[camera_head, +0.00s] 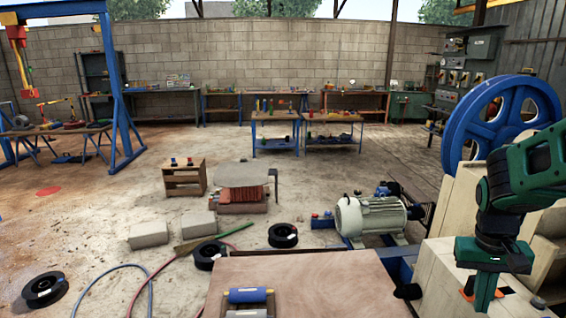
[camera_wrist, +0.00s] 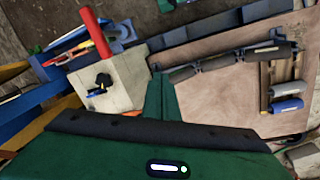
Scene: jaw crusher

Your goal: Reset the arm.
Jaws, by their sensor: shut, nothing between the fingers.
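My gripper (camera_head: 484,296) is at the right of the head view, at the end of my green arm, pointing down over the cream machine housing (camera_head: 440,272). In the wrist view my gripper (camera_wrist: 158,88) shows its green fingers together, with nothing between them. Below it in that view is a pale block-like surface (camera_wrist: 125,72) with a small black knob (camera_wrist: 103,81). I cannot tell the exact height of the gripper above the housing.
A brown tabletop (camera_head: 330,285) lies left of my gripper, with a blue roller (camera_head: 249,295) on it. A cream motor (camera_head: 370,217) and a large blue flywheel (camera_head: 478,120) stand behind. Black reels (camera_head: 283,235) and hoses lie on the floor. The yard's middle floor is mostly open.

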